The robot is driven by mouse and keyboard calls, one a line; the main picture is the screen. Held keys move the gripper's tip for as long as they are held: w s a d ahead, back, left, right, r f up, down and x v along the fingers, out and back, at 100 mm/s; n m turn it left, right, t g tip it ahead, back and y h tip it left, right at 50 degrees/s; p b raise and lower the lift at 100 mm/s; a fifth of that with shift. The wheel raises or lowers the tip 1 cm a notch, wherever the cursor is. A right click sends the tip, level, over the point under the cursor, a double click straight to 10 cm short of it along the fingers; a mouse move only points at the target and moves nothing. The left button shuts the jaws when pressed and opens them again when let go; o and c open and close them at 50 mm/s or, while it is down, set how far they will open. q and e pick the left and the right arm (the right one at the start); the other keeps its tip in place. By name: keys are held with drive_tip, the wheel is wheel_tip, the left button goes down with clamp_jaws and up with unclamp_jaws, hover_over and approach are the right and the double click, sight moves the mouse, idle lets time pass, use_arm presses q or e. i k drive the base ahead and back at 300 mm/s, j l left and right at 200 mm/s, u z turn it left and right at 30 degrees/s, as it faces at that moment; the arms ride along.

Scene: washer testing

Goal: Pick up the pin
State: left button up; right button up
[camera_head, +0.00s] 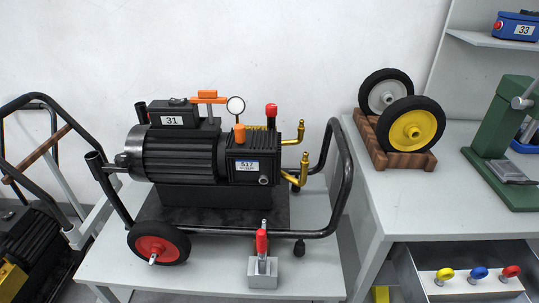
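A red-handled piece (262,241) stands upright in a small grey holder (262,280) on the middle table. I cannot tell which of these is the task's pin. Neither of my grippers is in view.
A black pump (185,155) on a wheeled frame fills most of the middle table (215,278). Two wheels (411,124) sit on a wooden rack (380,150) on the right bench, beside a green press (500,140). Another cart stands at the far left.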

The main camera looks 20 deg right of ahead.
sight(444, 275)
drive_tip(key=z, duration=1.95)
drive_tip(key=i+l+u, duration=0.1)
drive_tip(key=l, duration=0.15)
drive_tip(key=i+l+u, duration=0.1)
drive_tip(key=l, duration=0.2)
drive_tip(key=i+l+u, duration=0.1)
drive_tip(key=l, duration=0.15)
